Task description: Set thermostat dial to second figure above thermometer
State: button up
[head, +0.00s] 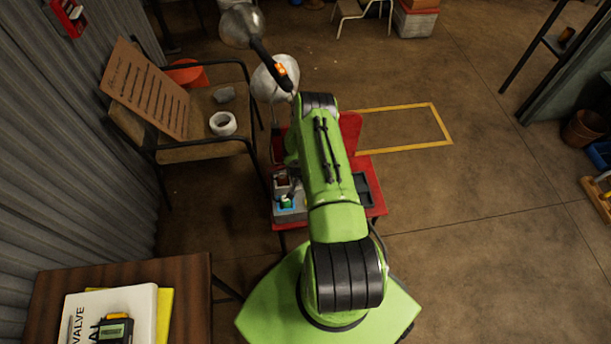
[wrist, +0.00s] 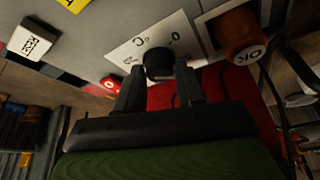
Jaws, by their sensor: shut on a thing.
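The black thermostat dial (wrist: 158,64) sits on a white plate (wrist: 126,52) marked with figures, at the upper middle of the wrist view. The plate shows a "0", a "C" and another figure at its lower left that is hard to read. My gripper (wrist: 160,78) has one finger on each side of the dial and is shut on it. The dial's pointer cannot be made out. I cannot make out a thermometer. In the head view my green arm hides the gripper and the dial.
A brown-orange knob marked "OK" (wrist: 239,38) stands close to the right of the plate. A white lettered block (wrist: 33,40) and a red round part (wrist: 111,84) are to the left. In the head view a red table (head: 376,205) stands under my arm, beside a chair (head: 188,150).

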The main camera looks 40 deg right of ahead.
jog(key=m+b, duration=0.1)
jog(key=m, duration=0.1)
jog(key=m+g+b, duration=0.1)
jog(key=m+g, duration=0.1)
jog(key=m, duration=0.1)
jog(key=shift+w+f+m+h+b, duration=0.15)
jog(key=shift+w+m+h+b, duration=0.15)
jog(key=shift+h+b, duration=0.1)
jog(key=m+g+b, duration=0.1)
jog(key=m, duration=0.1)
jog(key=m+b, duration=0.2)
jog(key=shift+a+m+g, duration=0.1)
jog(key=shift+m+g, duration=0.3)
jog(key=o, duration=1)
jog(key=p+v, duration=0.4)
jog(key=v, duration=1.2)
jog(key=shift+d, duration=0.3)
jog(key=shift+w, duration=0.2)
